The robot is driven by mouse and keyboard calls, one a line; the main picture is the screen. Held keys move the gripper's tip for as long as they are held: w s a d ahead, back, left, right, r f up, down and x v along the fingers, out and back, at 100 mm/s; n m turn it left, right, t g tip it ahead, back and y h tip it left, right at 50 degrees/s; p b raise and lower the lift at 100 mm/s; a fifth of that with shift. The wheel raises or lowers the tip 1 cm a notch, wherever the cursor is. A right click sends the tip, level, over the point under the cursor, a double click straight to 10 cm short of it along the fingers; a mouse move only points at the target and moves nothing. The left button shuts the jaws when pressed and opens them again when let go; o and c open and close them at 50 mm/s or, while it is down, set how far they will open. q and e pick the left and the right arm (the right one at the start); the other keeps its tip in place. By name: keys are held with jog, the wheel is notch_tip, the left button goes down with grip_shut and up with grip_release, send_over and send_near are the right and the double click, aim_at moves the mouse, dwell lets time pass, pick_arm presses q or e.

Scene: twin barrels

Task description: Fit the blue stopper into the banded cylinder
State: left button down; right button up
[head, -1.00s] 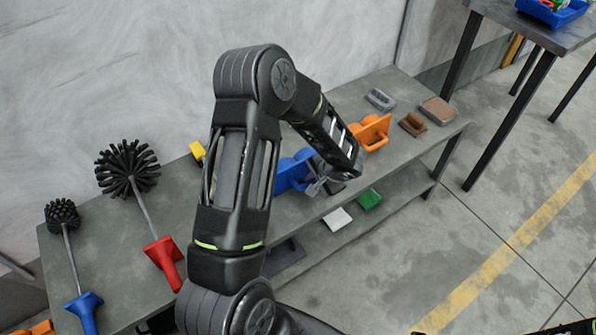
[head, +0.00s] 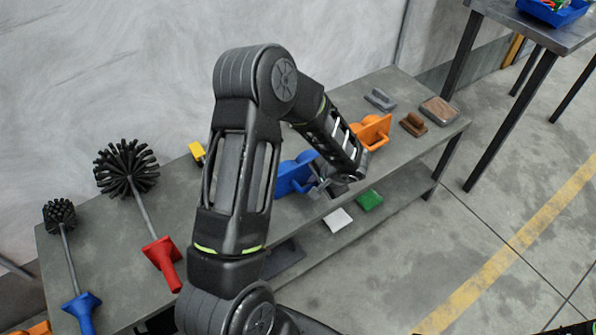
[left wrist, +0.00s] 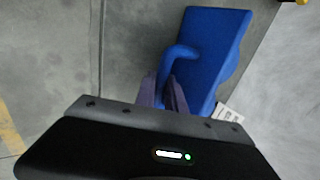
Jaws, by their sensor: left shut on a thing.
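The blue stopper (head: 292,178) is a flat plate with rounded lobes on one side and a handle on the other. It is on the grey bench near its front edge, partly hidden by my left arm. My left gripper (head: 321,188) is at its handle side. In the left wrist view, the blue stopper (left wrist: 216,50) fills the upper middle, and my left gripper (left wrist: 166,92) is shut on its curved handle. I cannot make out a banded cylinder in either view. My right gripper is not in view.
A similar orange piece (head: 374,131) stands farther right on the bench (head: 105,240). Brown and grey blocks lie beyond it. Two black-bristled brushes lie at left. White (head: 338,219) and green (head: 370,200) pieces lie on the lower shelf. Floor in front is clear.

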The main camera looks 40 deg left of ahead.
pick_arm(q)
jog(key=shift+d, duration=0.1)
jog(key=shift+s+d+r+b, duration=0.1)
jog(key=shift+s+d+b, duration=0.2)
jog(key=shift+d, duration=0.5)
jog(key=shift+s+d+b, duration=0.15)
jog(key=shift+d+b, duration=0.3)
jog(key=shift+d, duration=0.35)
jog(key=shift+s+d+r+b, duration=0.1)
jog(key=shift+s+d+b, duration=0.2)
jog(key=shift+d, duration=0.5)
jog(key=shift+s+d+r+b, duration=0.1)
jog(key=shift+s+d+b, duration=0.2)
jog(key=shift+d, duration=0.6)
jog(key=shift+s+d+r+b, duration=0.1)
jog(key=shift+s+d+b, duration=0.2)
jog(key=shift+d, duration=0.55)
jog(key=shift+s+d+b, duration=0.15)
jog(key=shift+d+b, duration=0.2)
jog(key=shift+d, duration=0.55)
jog(key=w+d+r+n+p, duration=0.1)
jog(key=w+d+r+p, duration=0.1)
jog(key=r+p, duration=0.5)
jog(key=w+d+r+n+g+p, duration=0.1)
jog(key=w+d+r+n+p, duration=0.1)
jog(key=r+p, duration=0.5)
jog(key=shift+d+r+g+p, duration=0.3)
jog(key=shift+d+p, duration=0.3)
jog(key=shift+d, duration=0.25)
